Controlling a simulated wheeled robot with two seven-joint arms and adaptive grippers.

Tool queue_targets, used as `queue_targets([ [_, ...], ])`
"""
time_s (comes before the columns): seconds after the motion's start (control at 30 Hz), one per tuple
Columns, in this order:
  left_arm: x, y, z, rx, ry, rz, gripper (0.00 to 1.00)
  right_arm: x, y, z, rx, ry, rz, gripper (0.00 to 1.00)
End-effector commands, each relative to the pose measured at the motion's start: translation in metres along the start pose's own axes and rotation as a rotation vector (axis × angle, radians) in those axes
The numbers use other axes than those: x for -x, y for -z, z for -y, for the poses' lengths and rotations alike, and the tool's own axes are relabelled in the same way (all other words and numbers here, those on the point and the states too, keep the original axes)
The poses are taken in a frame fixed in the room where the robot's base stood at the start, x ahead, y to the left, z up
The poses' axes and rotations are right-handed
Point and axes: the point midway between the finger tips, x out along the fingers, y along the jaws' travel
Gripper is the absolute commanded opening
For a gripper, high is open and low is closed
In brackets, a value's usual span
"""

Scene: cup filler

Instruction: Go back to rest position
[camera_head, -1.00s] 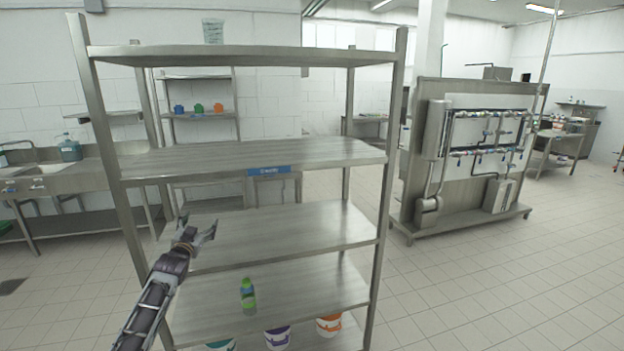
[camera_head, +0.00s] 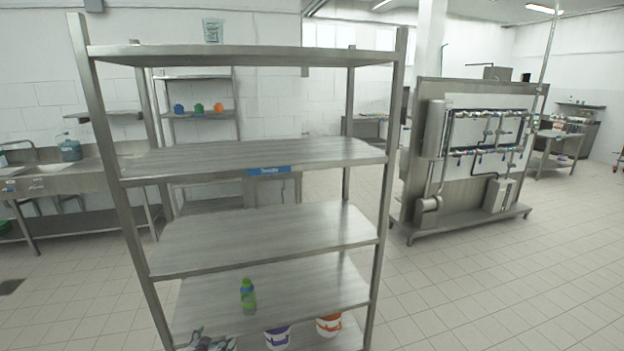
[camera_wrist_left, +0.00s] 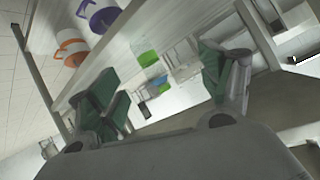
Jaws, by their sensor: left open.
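My left gripper (camera_head: 208,342) is at the bottom edge of the head view, low in front of the metal shelf rack (camera_head: 262,238). In the left wrist view its two fingers (camera_wrist_left: 170,90) are spread wide with nothing between them. My right gripper is in neither view.
A pipe-covered metal stand (camera_head: 420,150) is at the right. A sink counter (camera_head: 50,183) is at the left. The tiled floor (camera_head: 480,290) at right is clear.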

Motion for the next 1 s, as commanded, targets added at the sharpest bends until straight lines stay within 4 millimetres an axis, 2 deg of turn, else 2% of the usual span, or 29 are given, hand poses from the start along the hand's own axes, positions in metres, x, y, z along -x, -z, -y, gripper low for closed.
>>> queue_targets([
  [0.03,0.003,-0.024,-0.010,0.002,-0.011,0.032,0.79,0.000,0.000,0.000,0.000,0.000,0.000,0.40],
  [0.1,0.007,-0.054,-0.021,0.004,-0.024,0.072,0.79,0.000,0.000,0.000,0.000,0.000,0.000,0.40],
  [0.27,0.022,-0.121,-0.047,0.008,-0.052,0.163,0.79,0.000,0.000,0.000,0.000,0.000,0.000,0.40],
  [0.47,0.049,-0.204,-0.080,0.013,-0.087,0.275,0.79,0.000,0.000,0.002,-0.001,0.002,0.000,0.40],
  [0.6,0.073,-0.260,-0.102,0.016,-0.112,0.355,0.79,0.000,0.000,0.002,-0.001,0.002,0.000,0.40],
  [0.77,0.107,-0.321,-0.127,0.019,-0.141,0.444,0.79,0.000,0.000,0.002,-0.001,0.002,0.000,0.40],
  [1.0,0.167,-0.408,-0.163,0.022,-0.183,0.578,0.79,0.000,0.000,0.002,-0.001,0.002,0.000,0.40],
])
